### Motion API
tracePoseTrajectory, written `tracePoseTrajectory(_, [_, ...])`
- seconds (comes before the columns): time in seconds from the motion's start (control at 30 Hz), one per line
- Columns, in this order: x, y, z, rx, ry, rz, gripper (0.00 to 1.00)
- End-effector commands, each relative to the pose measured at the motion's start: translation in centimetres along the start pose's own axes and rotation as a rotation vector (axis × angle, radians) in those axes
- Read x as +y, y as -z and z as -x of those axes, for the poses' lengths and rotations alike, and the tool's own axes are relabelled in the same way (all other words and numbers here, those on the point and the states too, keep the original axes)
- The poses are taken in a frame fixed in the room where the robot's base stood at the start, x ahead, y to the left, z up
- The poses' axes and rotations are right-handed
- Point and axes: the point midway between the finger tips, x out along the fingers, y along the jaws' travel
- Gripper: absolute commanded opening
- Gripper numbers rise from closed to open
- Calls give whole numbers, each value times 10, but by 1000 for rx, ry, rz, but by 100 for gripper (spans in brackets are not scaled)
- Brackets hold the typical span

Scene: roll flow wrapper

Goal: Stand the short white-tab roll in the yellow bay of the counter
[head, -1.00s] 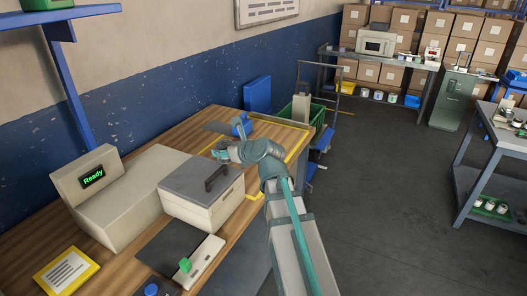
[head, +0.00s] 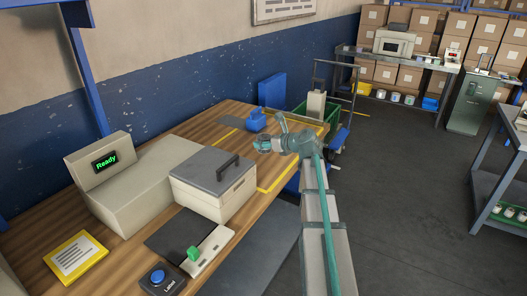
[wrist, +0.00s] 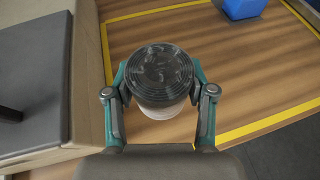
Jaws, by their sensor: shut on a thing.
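My gripper (wrist: 160,105) is shut on a roll (wrist: 158,72) with a clear, shiny film top and a paler white lower part. The roll looks upright between the fingers, and no white tab can be made out. In the head view my gripper (head: 268,146) holds the small roll (head: 262,143) over the far part of the counter. The yellow bay is a yellow outline (wrist: 240,133) on the wooden counter (wrist: 125,55). In the wrist view the roll appears inside this outline. Whether its base touches the wood is hidden.
A beige box with a grey lid (head: 212,188) stands close to the left of the bay. A blue object (head: 257,119) sits at the bay's far side. A beige machine (head: 140,180) reading "Ready" is farther left. Open floor lies right of the counter.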

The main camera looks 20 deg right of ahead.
Motion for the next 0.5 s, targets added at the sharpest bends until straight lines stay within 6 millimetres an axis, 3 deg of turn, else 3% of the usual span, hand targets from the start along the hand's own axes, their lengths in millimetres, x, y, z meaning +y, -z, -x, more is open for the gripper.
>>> tracePoseTrajectory(0.03, [-12,-1,-14,2,-1,-3,9])
tracePoseTrajectory(0.23, [-44,5,-51,1,-1,-1,9])
tracePoseTrajectory(0.5, [-62,36,-85,1,-1,-2,9])
